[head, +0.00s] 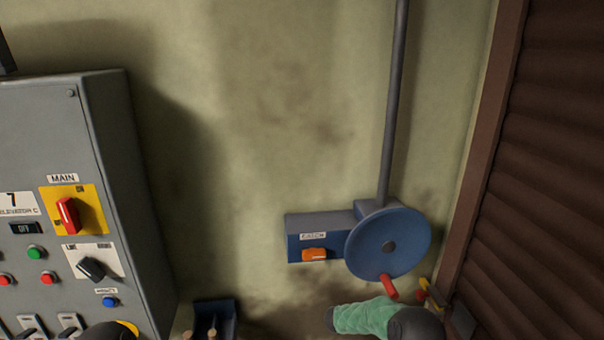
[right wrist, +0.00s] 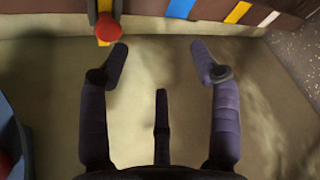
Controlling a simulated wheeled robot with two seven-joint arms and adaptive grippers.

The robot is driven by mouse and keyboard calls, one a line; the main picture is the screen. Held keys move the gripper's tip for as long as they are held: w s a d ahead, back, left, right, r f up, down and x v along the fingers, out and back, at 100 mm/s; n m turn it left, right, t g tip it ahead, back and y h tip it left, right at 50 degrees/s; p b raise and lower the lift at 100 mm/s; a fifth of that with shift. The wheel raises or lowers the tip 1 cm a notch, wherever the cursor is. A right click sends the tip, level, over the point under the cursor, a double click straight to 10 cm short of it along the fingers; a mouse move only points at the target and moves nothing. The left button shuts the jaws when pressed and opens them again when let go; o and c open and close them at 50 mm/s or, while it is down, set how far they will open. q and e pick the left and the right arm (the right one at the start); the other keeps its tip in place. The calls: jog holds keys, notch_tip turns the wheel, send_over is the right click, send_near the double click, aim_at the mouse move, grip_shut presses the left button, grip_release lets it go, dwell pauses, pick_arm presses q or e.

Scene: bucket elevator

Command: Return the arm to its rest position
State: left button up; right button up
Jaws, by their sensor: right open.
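My right gripper (right wrist: 160,62) is open in the right wrist view, with its fingers spread and nothing between them. A red knob on a yellow lever (right wrist: 108,27) is beyond the left fingertip, apart from it as far as I can tell. In the head view, a green-covered part with a dark end, apparently my right arm, is at the bottom, below the blue handwheel (head: 388,262). The fingers are not clear there. The small red and yellow lever (head: 431,294) is just above the dark end. My left gripper cannot be made out.
A grey control cabinet (head: 40,125) with a red MAIN switch (head: 68,215) stands at the left. A blue box (head: 300,226) with an orange switch adjoins the handwheel, which has a red handle (head: 389,286). A brown slatted shutter (head: 550,180) is at the right.

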jog(key=s+a+f+m+g+y, duration=0.1)
jog(key=s+a+f+g+y, duration=0.3)
jog(key=s+f, duration=0.5)
jog(key=s+a+f+m+g+y, duration=0.1)
jog(key=s+a+f+y, duration=0.4)
jog(key=s+f, duration=0.4)
jog(key=s+a+m+y, duration=0.3)
jog(key=s+a+m, duration=0.3)
jog(key=s, duration=0.4)
jog(key=s+a+m+t+y, duration=0.1)
jog(key=s+a+m+y, duration=0.3)
jog(key=s+a+m, duration=0.3)
jog(key=s+a, duration=0.1)
jog(key=s, duration=0.3)
jog(key=shift+r, duration=0.25)
jog(key=shift+c, duration=0.4)
